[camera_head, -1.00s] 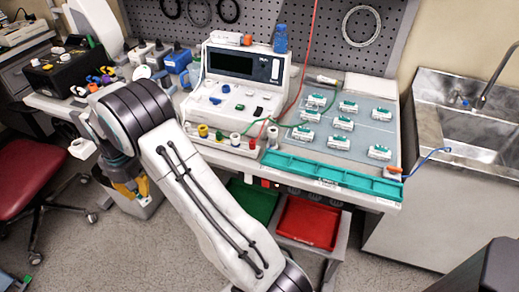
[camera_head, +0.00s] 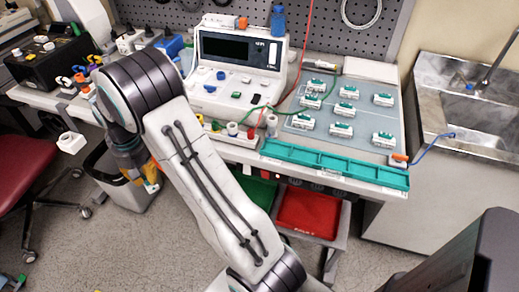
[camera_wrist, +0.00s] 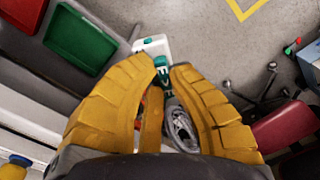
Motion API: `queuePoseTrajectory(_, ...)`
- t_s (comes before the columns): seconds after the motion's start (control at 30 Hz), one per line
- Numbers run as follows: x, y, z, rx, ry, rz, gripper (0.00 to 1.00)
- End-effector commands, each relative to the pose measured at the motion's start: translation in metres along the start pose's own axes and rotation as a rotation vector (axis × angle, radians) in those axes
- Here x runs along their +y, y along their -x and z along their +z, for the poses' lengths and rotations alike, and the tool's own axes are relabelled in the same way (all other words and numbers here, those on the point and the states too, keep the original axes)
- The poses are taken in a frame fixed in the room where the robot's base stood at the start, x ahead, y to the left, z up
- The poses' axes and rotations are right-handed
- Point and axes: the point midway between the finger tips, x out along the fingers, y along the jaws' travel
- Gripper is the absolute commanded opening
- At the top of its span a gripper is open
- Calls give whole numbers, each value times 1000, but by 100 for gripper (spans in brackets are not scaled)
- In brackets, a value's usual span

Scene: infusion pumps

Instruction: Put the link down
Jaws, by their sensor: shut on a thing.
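My gripper (camera_wrist: 168,66), with yellow ribbed fingers, is shut on a small white link with a teal part (camera_wrist: 152,45). The link shows at and just beyond the fingertips in the wrist view. In the head view my gripper (camera_head: 150,180) hangs in front of the bench's left part, above a grey bin (camera_head: 118,200). The link cannot be made out there. Several similar white-and-teal links (camera_head: 341,130) sit on a blue-grey mat (camera_head: 358,135) on the bench.
A long teal tray (camera_head: 335,165) lies along the bench's front edge. A white infusion pump (camera_head: 238,75) stands behind. A green tray (camera_head: 254,192) and a red tray (camera_head: 309,213) sit below the bench. A red chair (camera_head: 35,180) stands left. The floor between is clear.

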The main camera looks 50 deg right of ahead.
Motion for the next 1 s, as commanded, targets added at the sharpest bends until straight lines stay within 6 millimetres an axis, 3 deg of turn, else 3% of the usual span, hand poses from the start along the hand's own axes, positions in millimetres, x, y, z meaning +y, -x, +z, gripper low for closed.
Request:
queuePoseTrajectory(0.5, 168, 58, 112, 12, -890, 0, 0)
queuePoseTrajectory(1.0, 311, 106, 208, 17, -1649, 2, 0)
